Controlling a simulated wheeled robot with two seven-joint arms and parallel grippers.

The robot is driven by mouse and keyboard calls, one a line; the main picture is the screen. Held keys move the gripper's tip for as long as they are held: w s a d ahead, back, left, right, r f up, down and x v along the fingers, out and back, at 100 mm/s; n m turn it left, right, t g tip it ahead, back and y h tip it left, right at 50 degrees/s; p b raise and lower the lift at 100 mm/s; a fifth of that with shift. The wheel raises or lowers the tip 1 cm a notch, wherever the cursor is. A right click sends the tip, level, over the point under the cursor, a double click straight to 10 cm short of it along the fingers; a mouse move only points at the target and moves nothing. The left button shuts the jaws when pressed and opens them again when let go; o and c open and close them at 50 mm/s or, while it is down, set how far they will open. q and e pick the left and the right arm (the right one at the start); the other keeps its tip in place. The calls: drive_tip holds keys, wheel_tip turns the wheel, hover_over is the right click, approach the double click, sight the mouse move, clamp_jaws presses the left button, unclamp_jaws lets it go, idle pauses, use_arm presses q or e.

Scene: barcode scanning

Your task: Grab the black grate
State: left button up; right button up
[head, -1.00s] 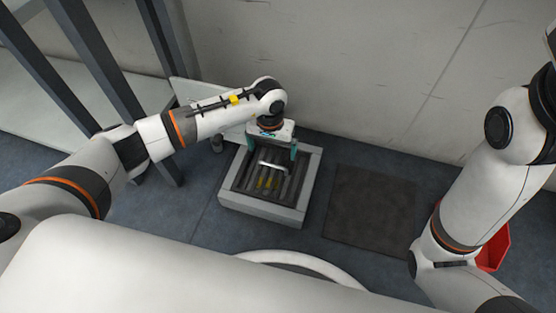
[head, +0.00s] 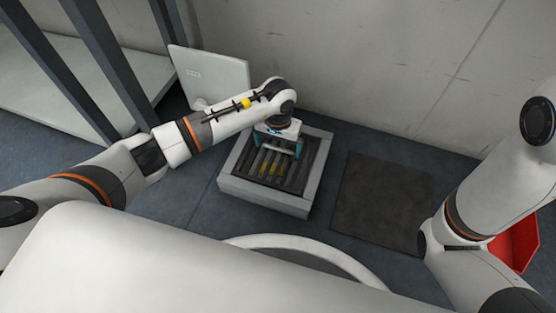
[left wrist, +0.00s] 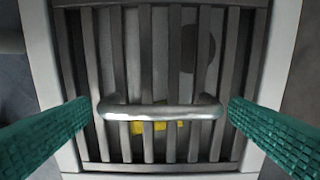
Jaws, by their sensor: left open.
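The black grate (head: 268,181), a set of dark slats, sits inside a light grey square box (head: 262,200) on the floor. In the left wrist view the grate (left wrist: 147,60) fills the middle, with a silver bar handle (left wrist: 160,112) across it. A yellow thing (left wrist: 157,127) shows below the slats. My left gripper (head: 281,143) is over the grate, pointing down. Its green fingers are open, one on each side of the handle in the left wrist view (left wrist: 160,118), and nothing is held. My right gripper is out of view.
A dark square mat (head: 382,205) lies to the right of the box. A red bin (head: 517,240) is partly hidden by my right arm. A pale panel (head: 212,75) stands behind the box, near a grey-framed shelf (head: 30,85). A wall is behind.

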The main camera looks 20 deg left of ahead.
use_arm(q)
wheel_tip(320, 180, down, 2)
drive_tip(key=shift+f+b, duration=0.1)
drive_tip(key=shift+b, duration=0.35)
drive_tip(key=c, duration=0.9)
drive_tip(key=shift+r, duration=0.2)
